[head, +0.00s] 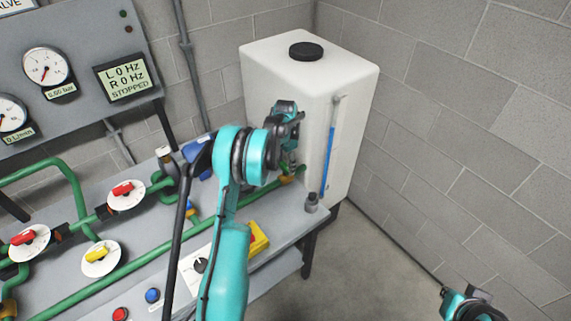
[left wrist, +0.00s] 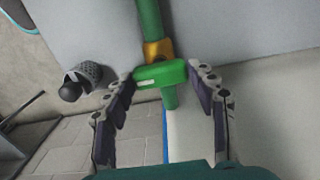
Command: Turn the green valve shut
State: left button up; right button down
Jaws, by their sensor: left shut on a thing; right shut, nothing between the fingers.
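The green valve's handle (left wrist: 160,75) shows in the left wrist view as a bar lying across the green pipe, beside a brass fitting (left wrist: 157,50). My left gripper (left wrist: 165,76) has its two fingers at the ends of this handle and is shut on it. In the head view, my left gripper (head: 290,135) is at the front of the white tank, and my arm and gripper hide most of the valve. The brass fitting shows just below it (head: 286,179). My right gripper (head: 472,306) is shut and empty at the bottom right, away from the bench.
The white tank (head: 290,70) with a blue level tube (head: 328,160) stands at the bench end. Green pipes (head: 110,275), red-handled valves (head: 122,190) and yellow-handled valves (head: 98,253) lie left. The display (head: 127,78) reads STOPPED. Floor (head: 365,265) at right is clear.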

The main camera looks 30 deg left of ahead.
aim_at(286, 166)
pick_arm(q)
jog(key=o, duration=1.2)
jog(key=shift+c, duration=0.2)
notch_tip(286, 166, up, 12)
jog(key=shift+d, duration=0.1)
